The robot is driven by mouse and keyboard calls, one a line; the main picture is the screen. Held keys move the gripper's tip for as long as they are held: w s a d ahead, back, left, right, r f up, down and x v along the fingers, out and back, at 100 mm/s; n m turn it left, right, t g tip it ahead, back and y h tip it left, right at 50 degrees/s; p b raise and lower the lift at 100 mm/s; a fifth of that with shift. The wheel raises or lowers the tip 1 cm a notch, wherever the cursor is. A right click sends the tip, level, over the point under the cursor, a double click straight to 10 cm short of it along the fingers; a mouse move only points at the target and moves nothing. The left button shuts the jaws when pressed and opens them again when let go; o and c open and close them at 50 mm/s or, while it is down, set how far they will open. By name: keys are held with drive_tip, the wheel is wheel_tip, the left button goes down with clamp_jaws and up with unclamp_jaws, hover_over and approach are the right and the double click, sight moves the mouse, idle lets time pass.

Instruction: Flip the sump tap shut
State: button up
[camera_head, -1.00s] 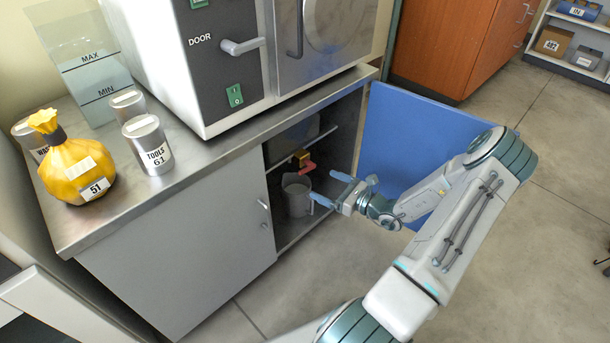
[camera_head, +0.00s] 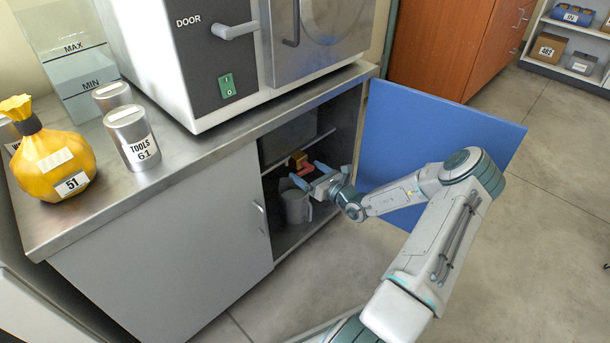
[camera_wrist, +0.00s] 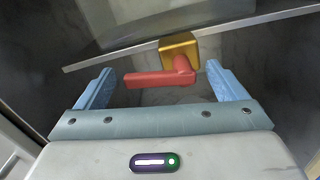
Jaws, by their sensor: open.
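The sump tap is a brass block (camera_wrist: 180,50) with a red lever (camera_wrist: 160,79), inside the open cupboard under the bench. In the wrist view the lever points left from the block, with its arm lying between my two fingers. In the head view the brass block (camera_head: 298,159) shows just beyond my fingers, and the lever is mostly hidden. My gripper (camera_head: 311,174) is open, with its blue fingertips at the tap; it also shows in the wrist view (camera_wrist: 158,88). I cannot tell whether a finger touches the lever.
A grey jug (camera_head: 296,207) stands on the cupboard floor below the tap. A shelf edge (camera_wrist: 120,53) runs beside the tap. The blue door (camera_head: 430,140) is open to the right of my gripper. The grey left door (camera_head: 160,240) is shut.

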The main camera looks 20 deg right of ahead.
drive_tip(key=shift+x, duration=0.85)
drive_tip(key=c, duration=1)
drive_tip(key=shift+a+n+p, duration=0.1)
drive_tip(key=shift+n+p, duration=0.5)
drive_tip(key=shift+p, duration=0.35)
drive_tip(key=shift+f+n+p, duration=0.25)
drive_tip(key=shift+n+p, duration=0.1)
drive_tip(key=shift+n, duration=0.15)
drive_tip(key=o, duration=1)
drive_tip(key=shift+s, duration=0.15)
